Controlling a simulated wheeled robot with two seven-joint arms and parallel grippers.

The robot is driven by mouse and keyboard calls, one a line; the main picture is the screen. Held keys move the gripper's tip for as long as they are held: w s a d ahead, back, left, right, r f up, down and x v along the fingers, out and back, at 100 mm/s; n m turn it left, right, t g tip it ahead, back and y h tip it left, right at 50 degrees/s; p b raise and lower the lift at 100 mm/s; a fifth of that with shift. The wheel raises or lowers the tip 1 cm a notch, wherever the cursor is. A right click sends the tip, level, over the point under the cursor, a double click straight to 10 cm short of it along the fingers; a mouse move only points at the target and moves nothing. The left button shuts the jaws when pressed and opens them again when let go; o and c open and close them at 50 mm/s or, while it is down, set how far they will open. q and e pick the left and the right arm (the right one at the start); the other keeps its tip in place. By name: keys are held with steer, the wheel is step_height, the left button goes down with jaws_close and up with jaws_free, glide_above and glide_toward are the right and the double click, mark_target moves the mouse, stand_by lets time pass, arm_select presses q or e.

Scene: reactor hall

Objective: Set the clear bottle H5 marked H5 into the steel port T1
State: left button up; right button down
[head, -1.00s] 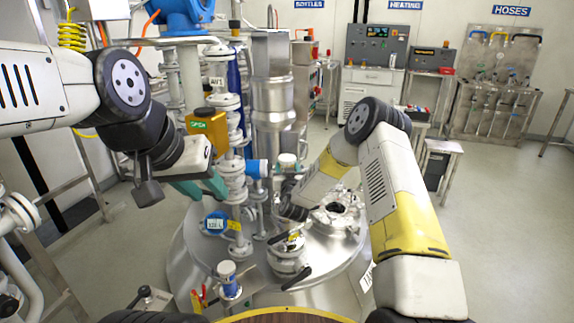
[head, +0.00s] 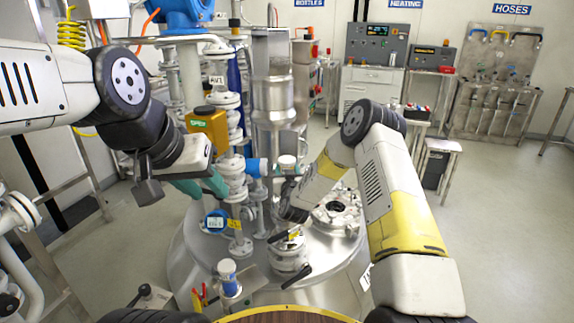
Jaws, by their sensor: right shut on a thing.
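I cannot read which is T1.
The domed steel vessel lid (head: 200,262) fills the centre.

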steer(key=shift+f, duration=1.2)
steer(key=shift+f, duration=0.5)
stand_by(1.2)
steer(key=c, duration=0.6)
jaws_free()
steer(key=shift+o, duration=0.2)
steer(key=shift+s+f, duration=0.1)
steer(key=shift+f, duration=0.05)
steer(key=s, duration=0.7)
steer(key=shift+s+d, duration=0.3)
steer(key=shift+d, duration=0.05)
